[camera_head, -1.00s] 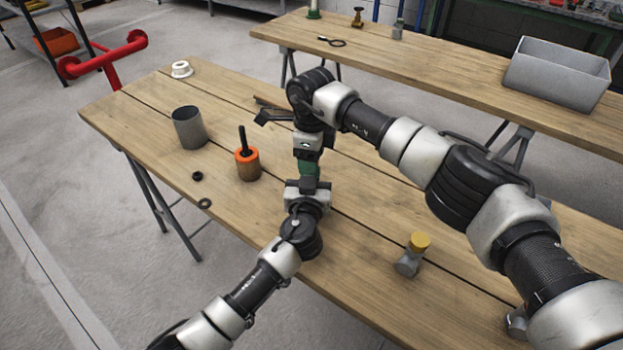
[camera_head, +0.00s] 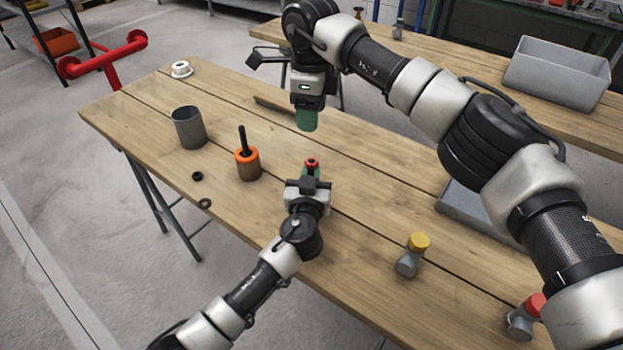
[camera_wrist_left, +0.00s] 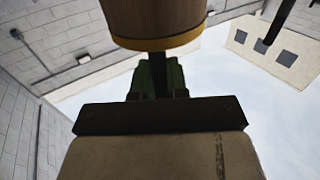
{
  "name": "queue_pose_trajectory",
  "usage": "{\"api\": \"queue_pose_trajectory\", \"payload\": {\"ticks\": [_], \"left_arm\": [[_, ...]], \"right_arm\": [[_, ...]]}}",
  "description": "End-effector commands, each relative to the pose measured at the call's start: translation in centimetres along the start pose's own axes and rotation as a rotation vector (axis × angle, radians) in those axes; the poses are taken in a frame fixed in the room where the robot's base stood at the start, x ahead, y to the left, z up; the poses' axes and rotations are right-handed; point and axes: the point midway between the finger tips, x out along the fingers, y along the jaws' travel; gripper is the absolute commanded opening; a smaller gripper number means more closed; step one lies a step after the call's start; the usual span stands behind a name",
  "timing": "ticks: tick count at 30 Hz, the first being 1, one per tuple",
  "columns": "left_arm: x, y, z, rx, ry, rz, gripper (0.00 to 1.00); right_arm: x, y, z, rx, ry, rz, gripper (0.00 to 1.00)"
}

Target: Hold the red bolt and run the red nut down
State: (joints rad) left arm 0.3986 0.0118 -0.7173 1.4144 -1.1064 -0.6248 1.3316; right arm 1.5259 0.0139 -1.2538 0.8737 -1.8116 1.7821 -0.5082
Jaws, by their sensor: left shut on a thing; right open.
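My left gripper (camera_head: 311,172), with green fingers, is low over the middle of the front table, shut on the red bolt. A small red ring with a dark centre, seemingly the red nut (camera_head: 312,162), shows at the top between its fingers; how far down it sits I cannot tell. Most of the bolt is hidden by the fingers. My right gripper (camera_head: 307,121) points down, open, above and behind the left one, apart from it; I see nothing in it. In the left wrist view the green fingers (camera_wrist_left: 158,78) show, but the bolt is not clear.
An orange-rimmed wooden pot (camera_head: 248,168) with a black rod stands left of my left gripper, with a grey cup (camera_head: 189,128) beyond. Black rings (camera_head: 197,176) lie nearby. A grey tray (camera_head: 468,207) is partly hidden.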

Motion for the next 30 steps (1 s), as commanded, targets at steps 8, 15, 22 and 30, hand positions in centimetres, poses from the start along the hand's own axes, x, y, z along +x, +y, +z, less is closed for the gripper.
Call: {"api": "queue_pose_trajectory", "payload": {"ticks": [8,15,22,30], "left_arm": [[0.0,0.0,0.0,0.000,0.000,0.000,0.22],[0.0,0.0,0.0,0.000,0.000,0.000,0.44],[-0.3,0.0,0.1,-0.001,-0.001,0.000,0.44],[-4.4,0.0,0.3,-0.004,-0.002,0.002,0.44]], "right_arm": [[0.0,0.0,0.0,0.000,0.000,0.000,0.58],[0.0,0.0,0.0,0.000,0.000,0.000,0.58],[0.1,0.0,0.0,0.000,0.000,0.000,0.58],[0.8,0.0,0.0,0.000,0.000,0.000,0.58]]}}
